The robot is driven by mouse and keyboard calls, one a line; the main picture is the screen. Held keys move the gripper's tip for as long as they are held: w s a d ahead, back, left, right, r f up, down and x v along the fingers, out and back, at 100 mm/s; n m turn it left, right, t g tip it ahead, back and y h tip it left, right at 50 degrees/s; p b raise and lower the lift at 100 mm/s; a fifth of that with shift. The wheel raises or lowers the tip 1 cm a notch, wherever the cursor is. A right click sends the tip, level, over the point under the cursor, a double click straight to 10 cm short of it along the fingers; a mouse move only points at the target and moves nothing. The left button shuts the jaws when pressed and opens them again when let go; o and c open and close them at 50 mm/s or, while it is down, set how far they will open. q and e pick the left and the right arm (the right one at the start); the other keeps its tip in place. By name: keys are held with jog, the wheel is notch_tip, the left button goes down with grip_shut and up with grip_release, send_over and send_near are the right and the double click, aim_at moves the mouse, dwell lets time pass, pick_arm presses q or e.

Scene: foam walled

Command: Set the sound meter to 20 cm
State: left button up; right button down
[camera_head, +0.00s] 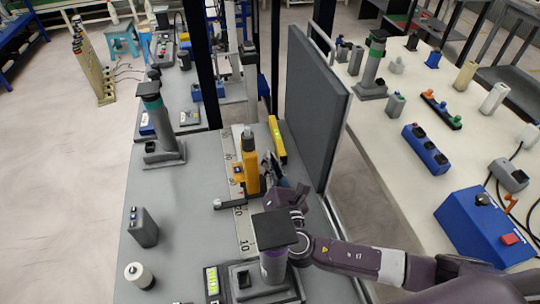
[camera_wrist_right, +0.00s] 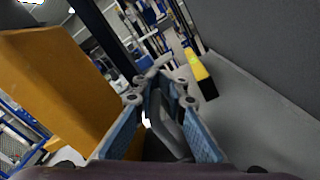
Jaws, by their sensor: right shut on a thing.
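An upright orange device with a grey top, which looks like the sound meter (camera_head: 250,165), stands on the pale scale strip (camera_head: 244,228). Its base is a little beyond the printed 20, on the side away from the 10. A small grey bar (camera_head: 230,203) lies across the strip close to the 20. My right gripper (camera_head: 278,172) is low, just right of the meter. In the right wrist view an orange block (camera_wrist_right: 55,95) rises left of the fingers. The fingers (camera_wrist_right: 165,90) are closed around a dark grey part, whose owner I cannot tell. My left gripper is out of view.
A tall grey foam panel (camera_head: 315,105) stands right of my right gripper. A black-topped cylinder (camera_head: 273,262) stands at the near end of the strip. A grey block (camera_head: 143,227) and white roll (camera_head: 138,275) stand left.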

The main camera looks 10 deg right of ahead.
jog(key=shift+a+r, duration=0.15)
jog(key=shift+a, duration=0.2)
jog(key=c, duration=2.1)
grip_release()
jog(key=shift+a, duration=0.1)
jog(key=shift+d, duration=0.2)
jog(key=shift+s, duration=3.75)
